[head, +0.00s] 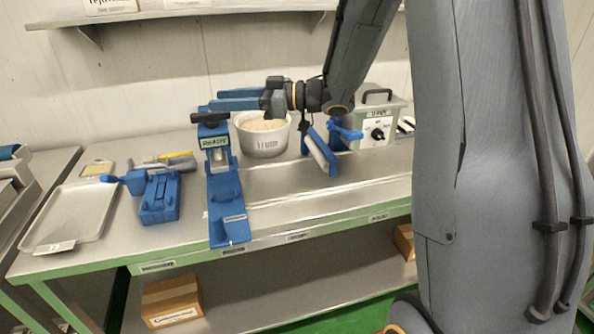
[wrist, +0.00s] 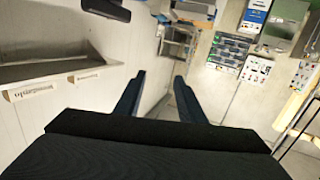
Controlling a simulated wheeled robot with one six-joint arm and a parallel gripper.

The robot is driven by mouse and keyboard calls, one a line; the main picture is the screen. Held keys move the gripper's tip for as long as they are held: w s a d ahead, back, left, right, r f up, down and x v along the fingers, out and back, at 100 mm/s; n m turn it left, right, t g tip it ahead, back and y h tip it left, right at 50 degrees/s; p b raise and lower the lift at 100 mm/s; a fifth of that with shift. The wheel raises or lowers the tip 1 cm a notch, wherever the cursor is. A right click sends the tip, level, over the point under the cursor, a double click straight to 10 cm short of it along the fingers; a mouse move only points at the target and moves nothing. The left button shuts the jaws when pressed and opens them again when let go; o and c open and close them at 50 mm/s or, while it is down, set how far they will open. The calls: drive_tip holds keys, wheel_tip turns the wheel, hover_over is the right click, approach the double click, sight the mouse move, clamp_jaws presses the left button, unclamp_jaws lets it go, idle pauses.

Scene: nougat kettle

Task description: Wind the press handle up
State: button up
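A white pot (head: 262,136) stands close right of the press, below my gripper. Left are a small blue device (head: 160,197) and a metal tray (head: 70,215). A wall shelf (head: 170,14) hangs above.

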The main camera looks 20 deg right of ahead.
drive_tip(key=w+d+f+m+t+h+b, duration=0.2)
drive_tip(key=w+d+f+m+t+h, duration=0.3)
drive_tip(key=d+f+m+h, duration=0.35)
drive_tip(key=s+d+f+m+g+h+b, duration=0.1)
drive_tip(key=s+d+f+g+h, duration=0.1)
drive_tip(key=s+f, duration=0.3)
drive_tip(key=s+d+f+m+g+h+b, duration=0.1)
drive_tip(key=s+d+f+m+g+h, duration=0.1)
drive_tip(key=s+d+f+h, duration=0.2)
drive_tip(key=shift+s+d+f+h, duration=0.15)
drive_tip(key=shift+s+f+h, duration=0.4)
drive_tip(key=shift+s+f, duration=0.2)
